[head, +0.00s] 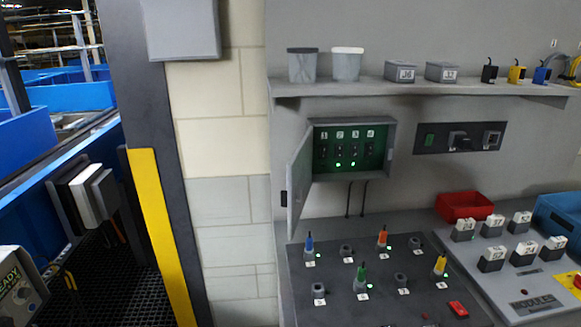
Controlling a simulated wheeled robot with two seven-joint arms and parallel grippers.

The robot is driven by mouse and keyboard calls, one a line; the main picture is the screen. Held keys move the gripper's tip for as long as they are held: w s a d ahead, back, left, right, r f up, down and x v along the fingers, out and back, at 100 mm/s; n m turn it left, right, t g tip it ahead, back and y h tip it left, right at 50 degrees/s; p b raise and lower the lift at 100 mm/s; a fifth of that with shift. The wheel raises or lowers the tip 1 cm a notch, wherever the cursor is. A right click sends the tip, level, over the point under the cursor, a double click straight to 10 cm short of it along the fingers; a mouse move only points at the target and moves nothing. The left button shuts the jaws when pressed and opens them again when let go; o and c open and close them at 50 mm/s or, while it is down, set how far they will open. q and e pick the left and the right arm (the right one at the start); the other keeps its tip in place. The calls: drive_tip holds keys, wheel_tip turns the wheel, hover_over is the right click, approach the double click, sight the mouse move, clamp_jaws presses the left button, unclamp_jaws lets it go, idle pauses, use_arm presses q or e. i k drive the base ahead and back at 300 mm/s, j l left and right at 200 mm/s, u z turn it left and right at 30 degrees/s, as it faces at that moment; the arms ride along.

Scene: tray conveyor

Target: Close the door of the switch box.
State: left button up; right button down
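The switch box (392,145) is a grey wall box below the shelf, in the middle of the head view. Its inside is dark with several numbered switches and small green lights. Its door (300,185) is hinged on the left side and stands open, swung out toward me. A small dark handle or latch (284,199) shows at the door's outer edge. Neither of my grippers is in view.
A shelf (430,92) with cups and small boxes runs above the switch box. Below it lies a dark panel (330,268) with coloured plugs. A red bin (465,205) and labelled modules stand to the right. A yellow-striped post (160,230) stands left.

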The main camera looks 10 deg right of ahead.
sight(299, 169)
drive_tip(key=i+j+z, duration=0.5)
drive_tip(key=j+z, duration=0.25)
drive_tip(key=i+j+z, duration=0.25)
drive_tip(key=j, duration=0.25)
drive_tip(key=l+z, duration=0.15)
drive_tip(key=l, duration=0.15)
